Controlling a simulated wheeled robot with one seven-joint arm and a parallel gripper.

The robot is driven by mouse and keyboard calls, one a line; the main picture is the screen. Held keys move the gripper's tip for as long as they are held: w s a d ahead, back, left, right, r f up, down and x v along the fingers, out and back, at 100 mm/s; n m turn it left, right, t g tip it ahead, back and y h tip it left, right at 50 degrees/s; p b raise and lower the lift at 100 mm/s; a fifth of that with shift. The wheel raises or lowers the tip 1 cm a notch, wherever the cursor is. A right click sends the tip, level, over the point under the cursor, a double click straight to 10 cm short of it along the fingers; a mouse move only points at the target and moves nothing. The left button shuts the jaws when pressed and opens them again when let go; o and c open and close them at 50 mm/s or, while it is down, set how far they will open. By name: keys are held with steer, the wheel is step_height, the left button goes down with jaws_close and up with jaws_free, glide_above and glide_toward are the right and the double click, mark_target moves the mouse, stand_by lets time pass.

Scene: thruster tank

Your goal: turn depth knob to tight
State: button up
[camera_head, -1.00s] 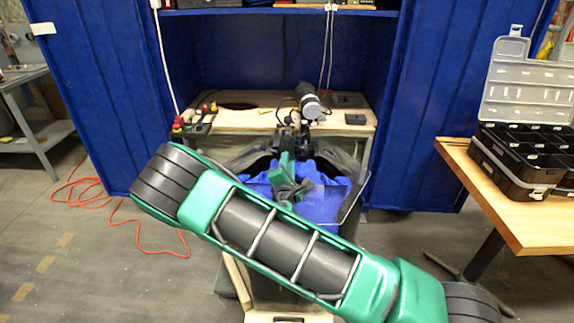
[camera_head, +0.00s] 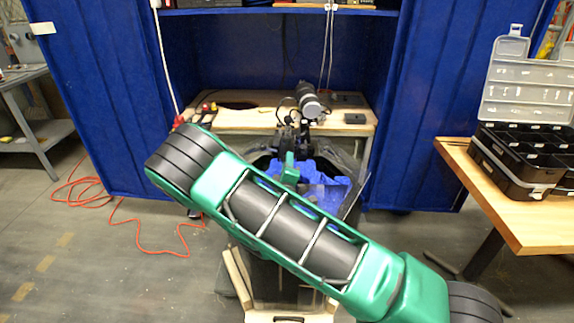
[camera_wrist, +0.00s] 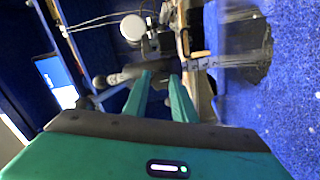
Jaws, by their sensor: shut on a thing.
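My gripper (camera_wrist: 161,76) has its two green fingers close together on a dark knob-like part (camera_wrist: 130,74) of the mount in the wrist view. The exact grip is hard to see. This seems to be the depth knob, but no marking is readable. A black thruster-like cylinder with a pale round end (camera_head: 310,106) sits above the mount (camera_head: 291,138) in the head view; its pale end also shows in the wrist view (camera_wrist: 132,27). The clear-walled tank with blue inside (camera_head: 335,190) is below, partly hidden by my arm. A green part of my gripper shows above the tank.
A wooden table (camera_head: 520,215) with a black compartment case (camera_head: 515,172) is on the right. An orange cable (camera_head: 140,222) lies on the left floor.

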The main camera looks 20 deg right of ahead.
steer(key=shift+s+f+m, duration=0.1)
steer(key=shift+f+m, duration=0.1)
steer(key=shift+m, duration=0.4)
steer(key=o, duration=1)
steer(key=shift+o, duration=0.2)
steer(key=v, duration=1)
steer(key=shift+s+a, duration=0.1)
steer(key=shift+s, duration=0.15)
